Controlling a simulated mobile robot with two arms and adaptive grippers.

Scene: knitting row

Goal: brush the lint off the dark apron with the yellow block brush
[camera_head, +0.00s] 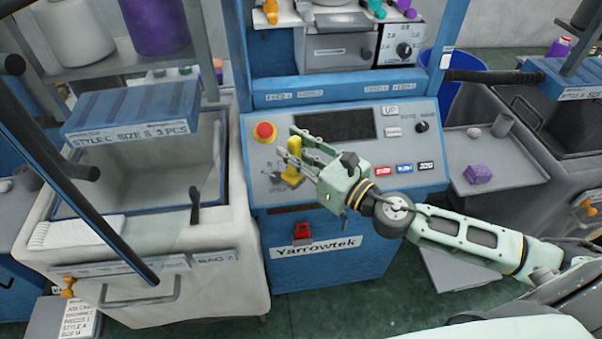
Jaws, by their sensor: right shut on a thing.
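My right gripper (302,158) reaches in from the right over the sloped grey control panel of the blue machine. A dark rectangle (345,124) lies on the panel, right of and above the brush. I cannot tell whether this is the dark apron or a display, and lint is too small to make out. My left gripper is not in view.
The panel (455,178) carries a red stop button (265,131), a black knob (422,127) and small coloured buttons. A bin with a blue lid (135,108) stands left. Dark bars cross the far left.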

